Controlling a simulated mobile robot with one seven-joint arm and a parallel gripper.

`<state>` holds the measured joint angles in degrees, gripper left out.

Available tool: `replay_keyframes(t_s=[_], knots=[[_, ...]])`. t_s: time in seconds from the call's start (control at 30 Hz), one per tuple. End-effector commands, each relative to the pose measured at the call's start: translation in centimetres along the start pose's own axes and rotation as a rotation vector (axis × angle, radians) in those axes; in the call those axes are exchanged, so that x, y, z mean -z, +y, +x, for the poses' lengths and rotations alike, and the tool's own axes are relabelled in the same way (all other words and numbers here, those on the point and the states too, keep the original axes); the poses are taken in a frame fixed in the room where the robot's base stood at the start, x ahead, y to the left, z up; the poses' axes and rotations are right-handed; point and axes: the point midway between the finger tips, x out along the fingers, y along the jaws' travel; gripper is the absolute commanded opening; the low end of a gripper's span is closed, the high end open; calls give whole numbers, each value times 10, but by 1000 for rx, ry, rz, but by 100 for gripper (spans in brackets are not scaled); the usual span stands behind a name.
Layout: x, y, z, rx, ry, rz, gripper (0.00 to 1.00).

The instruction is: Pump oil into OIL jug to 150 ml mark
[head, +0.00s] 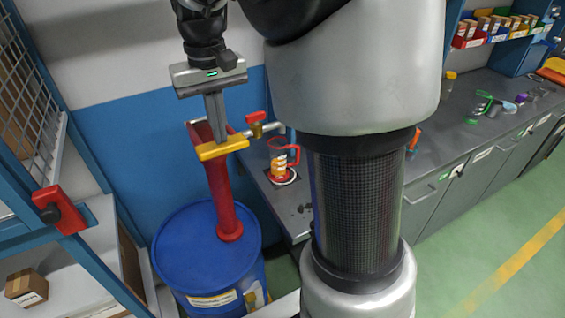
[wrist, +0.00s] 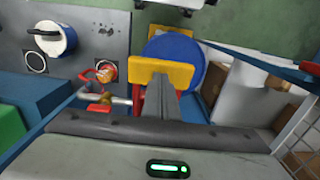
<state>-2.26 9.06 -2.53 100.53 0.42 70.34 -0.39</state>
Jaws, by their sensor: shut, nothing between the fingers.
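A blue drum (head: 190,250) stands below my arm with a red pump column (head: 222,195) rising from its lid. A yellow pump handle (head: 224,149) lies across the top of the column; it also shows in the wrist view (wrist: 180,74). My gripper (head: 218,138) points down, shut and empty, with its fingertips at the handle; I cannot tell whether they touch it. A spout with a red valve lever (head: 256,130) runs from the pump toward a clear jug (head: 281,160) with a red rim and orange label. The jug stands on the grey bench; its level is unreadable.
The grey bench (head: 440,135) runs right, with small bottles and tools on it. A blue rack with a red latch (head: 62,210) and shelved boxes is close on the left. A blue and white container (wrist: 52,40) stands on the bench. Green floor is open at right.

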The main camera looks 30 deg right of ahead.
Motion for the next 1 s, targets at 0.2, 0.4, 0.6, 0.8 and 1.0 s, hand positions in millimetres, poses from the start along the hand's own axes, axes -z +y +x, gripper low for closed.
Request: replay_keyframes(t_s=[0.2,0.4,0.6,0.8,1.0], knots=[[0,0,13,0,-1,0,0],[0,0,22,0,-2,0,0],[0,0,31,0,-3,0,0],[0,0,40,0,-2,0,0],[0,0,49,0,-1,0,0]])
